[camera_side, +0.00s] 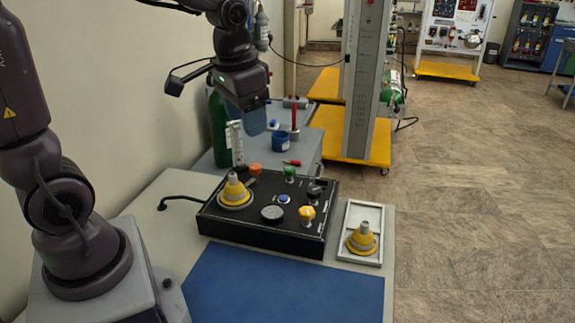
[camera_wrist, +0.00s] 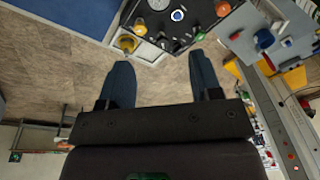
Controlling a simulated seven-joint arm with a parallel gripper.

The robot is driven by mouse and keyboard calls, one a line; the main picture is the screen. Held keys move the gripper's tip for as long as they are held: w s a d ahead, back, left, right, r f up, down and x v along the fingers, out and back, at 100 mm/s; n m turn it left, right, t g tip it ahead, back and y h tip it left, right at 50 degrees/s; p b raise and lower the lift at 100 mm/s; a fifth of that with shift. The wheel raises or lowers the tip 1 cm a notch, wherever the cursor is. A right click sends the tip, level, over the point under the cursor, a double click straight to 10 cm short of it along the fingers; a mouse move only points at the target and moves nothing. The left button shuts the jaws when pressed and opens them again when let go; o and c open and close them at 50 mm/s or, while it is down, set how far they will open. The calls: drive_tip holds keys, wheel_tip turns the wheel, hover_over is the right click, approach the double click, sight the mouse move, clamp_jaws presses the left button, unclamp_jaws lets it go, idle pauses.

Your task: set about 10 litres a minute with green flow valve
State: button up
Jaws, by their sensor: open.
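The green flow valve (camera_side: 290,172) is a small green knob at the back edge of the black panel (camera_side: 232,229). In the wrist view a small green knob (camera_wrist: 200,36) shows close to the right fingertip. My gripper (camera_side: 253,122) hangs above and behind the panel in the side view, fingers pointing down, apart from the knob. I cannot read the valve's setting.
An orange knob (camera_side: 255,168), yellow knob (camera_side: 307,213), black knob (camera_side: 314,191) and blue button (camera_side: 284,198) are on the panel. A yellow cone (camera_side: 235,191) stands at its left; another (camera_side: 362,238) sits in a white tray (camera_side: 349,223). A green cylinder (camera_side: 218,130) stands behind.

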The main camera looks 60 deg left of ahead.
sight(289, 168)
drive_tip(key=w+a+f+m+g, duration=0.1)
drive_tip(key=w+a+f+m, duration=0.2)
drive_tip(key=w+a+f, duration=0.4)
drive_tip(key=w+a+f+m+g, duration=0.1)
drive_tip(key=w+a+f+m, duration=0.3)
drive_tip(key=w, duration=0.4)
drive_tip(key=shift+h, duration=0.4)
drive_tip(key=f, duration=1.1)
drive_tip(key=shift+w+a, duration=0.15)
drive_tip(key=shift+a, duration=0.2)
drive_tip(key=shift+r, duration=0.1)
drive_tip(key=c, duration=0.9)
